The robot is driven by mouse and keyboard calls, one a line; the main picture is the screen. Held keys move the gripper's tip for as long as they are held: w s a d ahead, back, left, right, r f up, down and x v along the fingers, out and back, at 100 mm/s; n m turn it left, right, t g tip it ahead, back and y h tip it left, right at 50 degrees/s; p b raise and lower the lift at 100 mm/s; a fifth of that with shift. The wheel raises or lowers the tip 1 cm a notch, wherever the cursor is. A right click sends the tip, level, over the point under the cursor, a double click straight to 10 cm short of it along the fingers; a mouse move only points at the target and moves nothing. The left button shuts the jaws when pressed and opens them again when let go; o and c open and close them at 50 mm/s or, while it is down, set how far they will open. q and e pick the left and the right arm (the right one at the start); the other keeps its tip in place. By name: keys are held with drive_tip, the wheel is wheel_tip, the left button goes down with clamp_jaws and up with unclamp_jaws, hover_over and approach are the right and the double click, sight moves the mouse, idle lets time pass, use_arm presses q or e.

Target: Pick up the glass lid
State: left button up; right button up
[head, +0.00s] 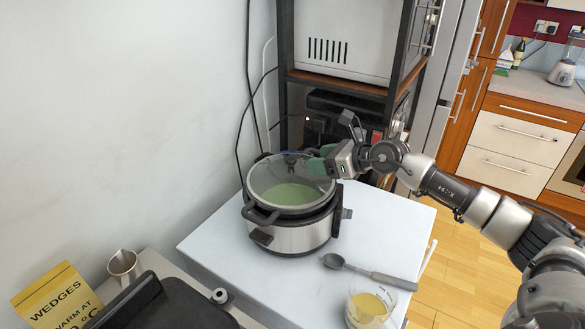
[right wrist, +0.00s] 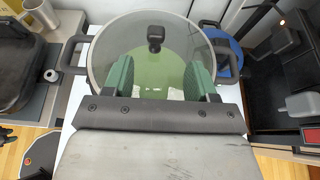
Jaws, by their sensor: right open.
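My right gripper (head: 318,163) is open, with green finger pads, at the right far side of the lid. Its fingers (right wrist: 158,70) overlook the glass and hold nothing; whether they touch it is unclear.
A ladle (head: 345,264) and a glass cup of yellow liquid (head: 368,308) are on the white table (head: 215,243). A shelf with a microwave (head: 340,45) stands behind. A metal jug (head: 123,264) and a yellow sign (head: 55,297) are at lower left.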

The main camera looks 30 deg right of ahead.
sight(293, 159)
drive_tip(key=w+a, duration=0.1)
drive_tip(key=w+a+p, duration=0.1)
drive_tip(key=shift+w+a+f, duration=0.1)
drive_tip(key=shift+a+f, duration=0.25)
drive_tip(key=shift+a, duration=0.05)
drive_tip(key=shift+w+f, duration=0.15)
drive_tip(key=shift+w, duration=0.15)
drive_tip(key=p+x, duration=0.2)
drive_tip(key=x, duration=0.2)
drive_tip(key=shift+w, duration=0.25)
drive_tip(key=shift+w+a, duration=0.15)
drive_tip(key=shift+w, duration=0.15)
drive_tip(key=shift+w+f, duration=0.1)
drive_tip(key=shift+f, duration=0.05)
drive_tip(key=shift+c, duration=1.3)
use_arm(q)
drive_tip(key=s+r, duration=0.1)
drive_tip(key=s+a+r, duration=0.1)
drive_tip(key=s+r, duration=0.1)
drive_tip(key=shift+s+a+r, duration=0.2)
drive_tip(key=shift+a+r, duration=0.05)
drive_tip(key=shift+a, duration=0.05)
use_arm(e)
clamp_jaws()
